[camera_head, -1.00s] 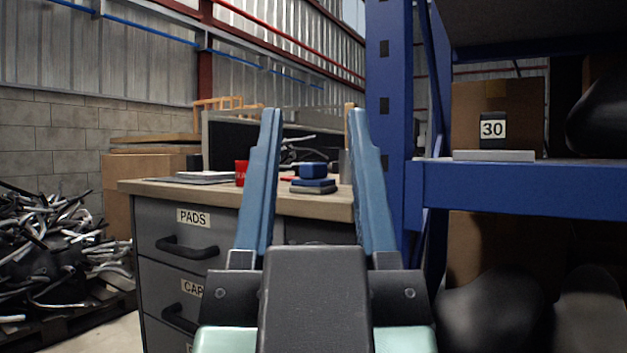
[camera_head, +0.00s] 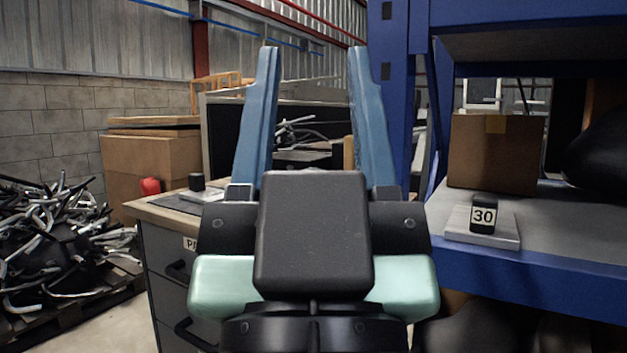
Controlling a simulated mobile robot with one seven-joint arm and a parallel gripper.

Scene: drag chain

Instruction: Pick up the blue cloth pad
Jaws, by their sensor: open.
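The blue cloth pad does not show now. The part of the wooden bench top (camera_head: 160,214) where blue pads showed a second ago is covered by my gripper and wrist. My gripper (camera_head: 313,60) is in the middle of the view, with its two long blue fingers spread wide and pointing away. Nothing shows held between them. How high the fingers are above the bench top, and how far they are from the pad, I cannot tell.
A cable heap (camera_head: 60,235) lies at left.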

